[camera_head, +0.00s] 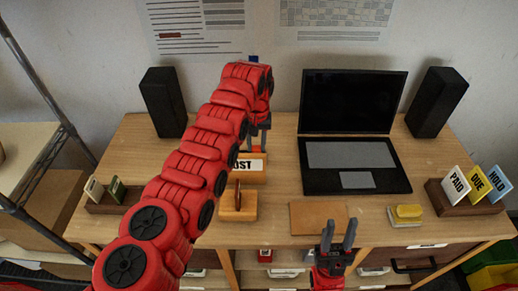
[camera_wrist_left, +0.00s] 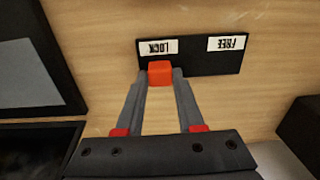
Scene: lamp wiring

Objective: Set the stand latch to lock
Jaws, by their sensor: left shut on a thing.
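The stand latch shows in the left wrist view as a black plate (camera_wrist_left: 205,60) with an orange-red knob (camera_wrist_left: 160,71). The plate has a LOCK label (camera_wrist_left: 158,46) and a FREE label (camera_wrist_left: 226,43), both upside down. The knob is at the LOCK end, just beside that label. My left gripper (camera_wrist_left: 160,79) is shut on the knob, one finger on each side. In the head view my left gripper (camera_head: 260,128) is behind the wooden sign stand (camera_head: 248,176), and the latch is hidden there. My right gripper (camera_head: 338,236) is open and empty near the table's front edge.
A laptop (camera_head: 355,155) stands right of my left gripper, between two black speakers (camera_head: 163,100) (camera_head: 437,101). A stamp (camera_head: 239,205), a brown mat (camera_head: 318,217) and a yellow block (camera_head: 408,211) lie in front. Card holders stand at the left (camera_head: 110,204) and right (camera_head: 470,208).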

